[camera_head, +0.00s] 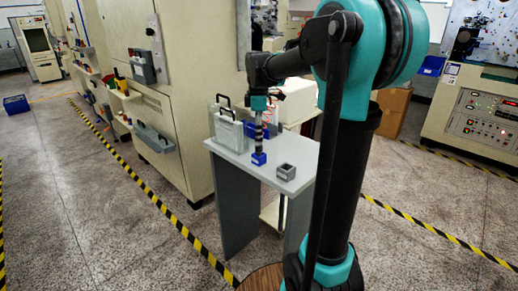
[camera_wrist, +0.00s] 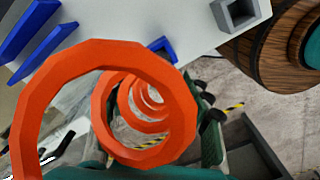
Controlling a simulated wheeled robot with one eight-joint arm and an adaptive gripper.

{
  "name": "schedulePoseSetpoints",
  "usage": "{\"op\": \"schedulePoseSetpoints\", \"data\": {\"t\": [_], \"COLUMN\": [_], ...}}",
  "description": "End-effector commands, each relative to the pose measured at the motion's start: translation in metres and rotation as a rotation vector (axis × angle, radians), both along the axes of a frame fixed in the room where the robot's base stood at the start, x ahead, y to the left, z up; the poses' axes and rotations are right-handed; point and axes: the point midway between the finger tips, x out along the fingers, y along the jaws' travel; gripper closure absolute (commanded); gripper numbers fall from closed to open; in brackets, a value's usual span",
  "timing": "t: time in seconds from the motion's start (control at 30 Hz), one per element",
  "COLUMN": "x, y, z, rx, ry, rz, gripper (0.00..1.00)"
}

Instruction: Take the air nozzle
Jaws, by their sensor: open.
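My gripper (camera_head: 259,116) points down over the grey-topped table, above a small blue block-shaped holder (camera_head: 259,158). A slim dark upright piece (camera_head: 258,144) stands between the gripper and the holder; I cannot tell for sure whether it is the air nozzle. In the wrist view a large orange coil (camera_wrist: 178,95) fills the middle, between the dark fingers, and hides most of what lies beyond. The blue holder (camera_wrist: 163,45) shows partly behind the coil. The gripper is open; whether it touches anything cannot be seen.
A small grey open box (camera_head: 286,172) stands to the right of the blue holder; it also shows in the wrist view (camera_wrist: 238,14). Clear-walled containers (camera_head: 228,128) stand at the table's back left. A tall beige machine (camera_head: 168,90) is close to the left. The table's front is bare.

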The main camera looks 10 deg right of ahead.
Motion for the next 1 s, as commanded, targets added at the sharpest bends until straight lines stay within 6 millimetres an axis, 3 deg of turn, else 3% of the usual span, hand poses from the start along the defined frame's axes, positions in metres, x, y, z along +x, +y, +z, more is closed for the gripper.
{"op": "schedulePoseSetpoints", "data": {"t": [0.4, 0.7, 1.0], "x": [-0.001, -0.001, -0.001], "y": [-0.001, -0.001, -0.001], "z": [-0.048, -0.052, -0.052], "rx": [0.0, 0.0, 0.0], "ry": [0.0, 0.0, 0.0], "rz": [0.0, 0.0, 0.0], "gripper": [0.5, 0.5, 0.88]}}
